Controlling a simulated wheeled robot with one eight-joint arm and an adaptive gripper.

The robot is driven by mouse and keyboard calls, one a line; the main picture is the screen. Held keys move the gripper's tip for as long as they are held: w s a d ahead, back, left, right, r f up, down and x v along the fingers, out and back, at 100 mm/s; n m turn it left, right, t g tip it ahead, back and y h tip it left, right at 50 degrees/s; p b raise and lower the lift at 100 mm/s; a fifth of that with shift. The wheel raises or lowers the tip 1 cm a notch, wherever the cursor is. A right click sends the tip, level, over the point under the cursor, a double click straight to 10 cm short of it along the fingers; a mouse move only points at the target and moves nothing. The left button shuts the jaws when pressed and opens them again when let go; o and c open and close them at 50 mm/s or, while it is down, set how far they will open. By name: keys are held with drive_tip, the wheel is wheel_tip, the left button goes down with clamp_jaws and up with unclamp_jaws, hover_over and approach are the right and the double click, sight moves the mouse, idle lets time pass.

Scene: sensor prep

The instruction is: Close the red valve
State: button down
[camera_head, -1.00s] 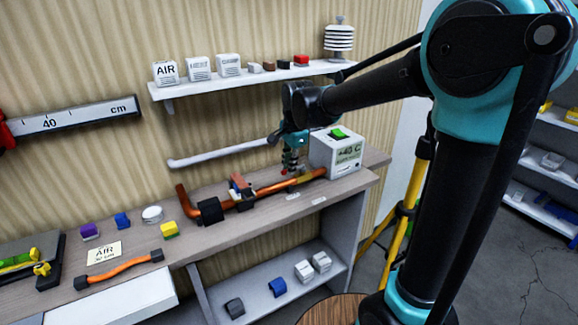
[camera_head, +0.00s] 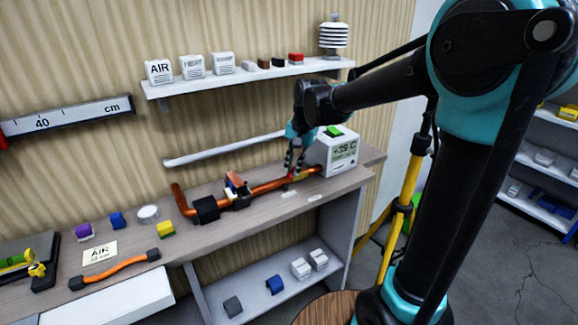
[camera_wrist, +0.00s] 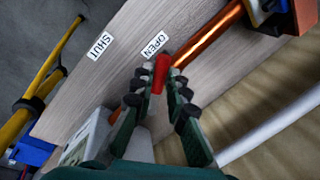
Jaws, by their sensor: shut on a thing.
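The red valve (camera_wrist: 160,74) shows in the wrist view as a short red handle between my fingertips. In the head view it is a small red spot (camera_head: 290,178) on the copper pipe (camera_head: 264,188) along the bench. My gripper (camera_wrist: 160,92) is shut on the handle, one finger on each side; in the head view it reaches down to the pipe (camera_head: 291,165). The handle's end lies close to the OPEN label (camera_wrist: 153,45). The SHUT label (camera_wrist: 100,46) lies farther left. My fingers partly hide the valve's base.
A white display box (camera_head: 338,150) stands right beside my gripper. A wall shelf (camera_head: 250,77) hangs above. A white bar (camera_head: 222,150) runs along the wall.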

drive_tip(key=shift+w+d+n+g, duration=0.3)
drive_tip(key=shift+d+n, duration=0.55)
drive_tip(key=shift+n, duration=1)
drive_tip(key=shift+w+d+n+g, duration=0.1)
drive_tip(key=shift+d+n+g, duration=0.25)
drive_tip(key=shift+d+n, duration=1.05)
drive_tip(key=shift+w+d+n+g, duration=0.15)
drive_tip(key=shift+d+n+g, duration=0.2)
drive_tip(key=shift+n, duration=2)
drive_tip(key=c, duration=1.5)
unclamp_jaws()
drive_tip(key=v, duration=1.2)
